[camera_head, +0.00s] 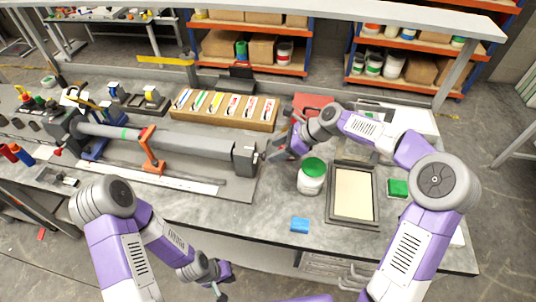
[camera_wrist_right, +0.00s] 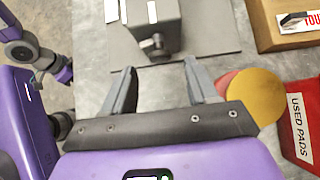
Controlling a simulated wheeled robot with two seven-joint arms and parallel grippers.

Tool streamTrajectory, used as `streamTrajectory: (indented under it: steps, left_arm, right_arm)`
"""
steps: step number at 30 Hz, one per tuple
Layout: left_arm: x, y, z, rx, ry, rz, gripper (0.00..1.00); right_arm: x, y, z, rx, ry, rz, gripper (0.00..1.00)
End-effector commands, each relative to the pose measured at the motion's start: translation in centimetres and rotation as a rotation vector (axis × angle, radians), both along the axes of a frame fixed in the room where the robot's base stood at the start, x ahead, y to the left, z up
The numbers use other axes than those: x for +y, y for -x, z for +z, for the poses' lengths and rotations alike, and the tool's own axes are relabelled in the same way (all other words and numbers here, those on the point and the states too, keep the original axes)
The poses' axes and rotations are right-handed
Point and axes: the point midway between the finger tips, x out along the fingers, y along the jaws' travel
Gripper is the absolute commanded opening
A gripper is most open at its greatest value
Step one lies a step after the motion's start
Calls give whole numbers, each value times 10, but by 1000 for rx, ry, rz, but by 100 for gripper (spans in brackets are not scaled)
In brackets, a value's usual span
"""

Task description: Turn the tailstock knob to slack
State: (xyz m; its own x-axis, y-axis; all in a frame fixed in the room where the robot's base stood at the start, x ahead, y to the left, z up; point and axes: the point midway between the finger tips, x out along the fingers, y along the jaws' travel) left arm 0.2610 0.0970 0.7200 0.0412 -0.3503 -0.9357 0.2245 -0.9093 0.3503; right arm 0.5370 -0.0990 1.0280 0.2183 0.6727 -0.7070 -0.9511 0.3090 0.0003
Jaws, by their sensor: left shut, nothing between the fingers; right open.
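The tailstock is a grey block (camera_head: 245,158) at the right end of the long bench fixture. Its knob (camera_wrist_right: 153,45) is a small metal piece on the block's near face in the right wrist view. My right gripper (camera_head: 272,150) is open beside the tailstock's right side. In the right wrist view my two fingers (camera_wrist_right: 160,78) point toward the knob, which lies beyond the tips and roughly between them, with nothing between the fingers. In the head view the knob is small and partly confused with my fingers. My left gripper (camera_head: 222,288) is shut and empty, low in front of the bench.
Behind is a wooden rack (camera_head: 222,122) of labelled cards. A red used-pads bin (camera_wrist_right: 299,125) is near my right gripper.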

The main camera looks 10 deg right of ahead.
Motion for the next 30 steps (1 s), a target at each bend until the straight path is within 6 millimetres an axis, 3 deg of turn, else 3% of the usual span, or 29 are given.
streamTrajectory:
  steps: [7, 19, 30]
  left_arm:
    - [0, 0, -7, 0, 0, 0, 0]
    - [0, 0, -8, 0, 0, 0, 0]
    - [0, 0, -8, 0, 0, 0, 0]
  right_arm:
    - [25, -8, -27, 1, 0, 1, 58]
    - [31, -10, -33, -1, 0, -1, 58]
    - [31, -10, -33, -1, 0, -1, 3]
